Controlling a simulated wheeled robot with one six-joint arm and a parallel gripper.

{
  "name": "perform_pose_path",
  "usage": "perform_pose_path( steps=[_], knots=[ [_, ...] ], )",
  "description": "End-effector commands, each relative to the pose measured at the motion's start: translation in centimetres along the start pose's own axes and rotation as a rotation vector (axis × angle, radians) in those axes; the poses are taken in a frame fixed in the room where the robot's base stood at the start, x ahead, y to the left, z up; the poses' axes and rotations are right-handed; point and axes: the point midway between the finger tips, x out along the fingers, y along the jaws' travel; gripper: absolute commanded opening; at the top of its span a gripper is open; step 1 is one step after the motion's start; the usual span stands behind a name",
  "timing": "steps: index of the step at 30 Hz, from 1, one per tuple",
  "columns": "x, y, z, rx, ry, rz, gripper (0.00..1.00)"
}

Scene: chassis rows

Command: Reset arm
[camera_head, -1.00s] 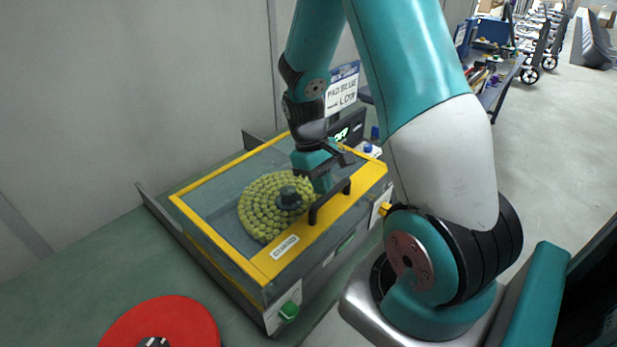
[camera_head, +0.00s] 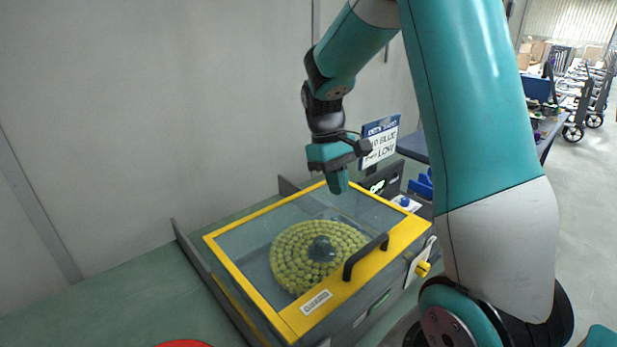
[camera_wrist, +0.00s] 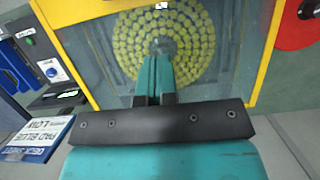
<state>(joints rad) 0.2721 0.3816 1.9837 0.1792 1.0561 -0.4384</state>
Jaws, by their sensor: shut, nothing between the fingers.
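My gripper (camera_head: 338,187) is shut and empty. In the head view it hangs in the air above the back part of a machine with a yellow-framed clear lid (camera_head: 245,228). The lid is down, and a round plate of several yellow-green pieces (camera_head: 290,262) shows through it. The black lid handle (camera_head: 366,257) is on the front right side of the frame, apart from my gripper. In the wrist view my gripper's closed fingers (camera_wrist: 155,80) point at the lid, with the yellow-green pieces (camera_wrist: 190,40) beyond them.
A sign (camera_head: 379,143) stands behind the machine, close to the right of my gripper. A small black display unit (camera_head: 383,180) is at the machine's back right. A red disc (camera_head: 183,343) lies at the lower edge. A plain grey wall (camera_head: 150,110) is at the left.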

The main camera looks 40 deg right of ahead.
Motion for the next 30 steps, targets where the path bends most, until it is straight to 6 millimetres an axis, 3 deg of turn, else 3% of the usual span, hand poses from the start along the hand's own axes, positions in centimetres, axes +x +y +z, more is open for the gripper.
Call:
perform_pose_path(
  steps=[7, 10, 14, 18, 21, 25, 30],
  knots=[
    [-0.2, -0.2, 0.0, -0.004, 0.001, 0.001, 0.00],
    [-0.2, -1.8, 0.1, -0.040, 0.029, 0.003, 0.00],
    [0.1, -8.0, 1.2, -0.173, 0.136, -0.006, 0.00],
    [1.5, -17.0, 5.2, -0.370, 0.276, -0.071, 0.00],
    [2.9, -21.9, 8.9, -0.488, 0.345, -0.139, 0.00],
    [4.4, -25.7, 13.0, -0.593, 0.390, -0.218, 0.00],
    [5.0, -27.3, 15.1, -0.638, 0.404, -0.261, 0.00]
  ],
)
